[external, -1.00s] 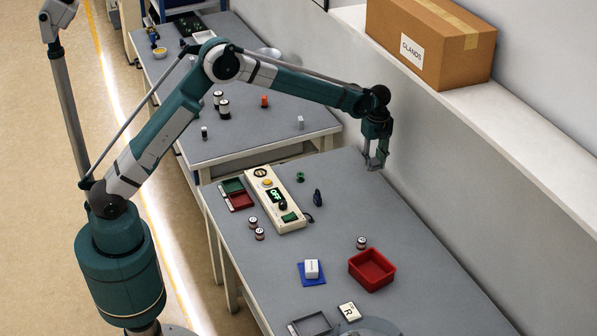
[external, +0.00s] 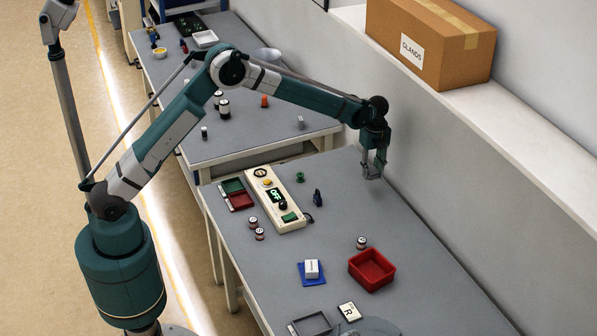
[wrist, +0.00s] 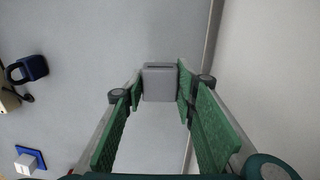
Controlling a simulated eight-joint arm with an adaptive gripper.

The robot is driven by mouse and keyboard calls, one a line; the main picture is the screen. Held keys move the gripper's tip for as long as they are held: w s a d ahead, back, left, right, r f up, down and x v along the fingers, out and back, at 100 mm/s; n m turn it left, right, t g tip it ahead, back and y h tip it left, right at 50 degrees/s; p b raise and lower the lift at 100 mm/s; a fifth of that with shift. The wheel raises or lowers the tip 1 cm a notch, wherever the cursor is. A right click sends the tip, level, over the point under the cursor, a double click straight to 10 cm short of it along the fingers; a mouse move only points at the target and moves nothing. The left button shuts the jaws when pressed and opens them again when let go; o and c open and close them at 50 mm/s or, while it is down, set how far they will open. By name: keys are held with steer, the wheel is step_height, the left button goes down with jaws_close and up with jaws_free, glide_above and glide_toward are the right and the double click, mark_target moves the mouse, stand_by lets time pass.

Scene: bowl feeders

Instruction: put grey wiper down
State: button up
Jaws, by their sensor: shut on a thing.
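In the wrist view a grey block-like thing, the grey wiper (wrist: 160,82), sits between the tips of my gripper (wrist: 159,88). The green-padded fingers are shut on its two sides. In the external view my gripper (external: 373,174) points down near the back edge of the grey table (external: 400,270), close to the wall. The wiper is too small there to make out clearly. Whether it touches the table or hangs just above it I cannot tell.
A dark blue padlock-like thing (external: 318,198) and the cream control box (external: 274,198) lie left of my gripper. A red bin (external: 371,270), a battery-like cylinder (external: 361,243) and a white block on a blue mat (external: 312,281) stand nearer the front. The table around my gripper is clear.

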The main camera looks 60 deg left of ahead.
mark_target(371, 179)
steer(key=shift+f, duration=0.45)
steer(key=shift+f, duration=0.1)
steer(key=shift+f, duration=1.8)
steer(key=shift+f+b, duration=0.1)
steer(key=shift+b, duration=0.2)
steer(key=o, duration=0.9)
step_height(371, 179, up, 12)
steer(key=shift+r+p, duration=0.15)
steer(key=shift+p, duration=0.5)
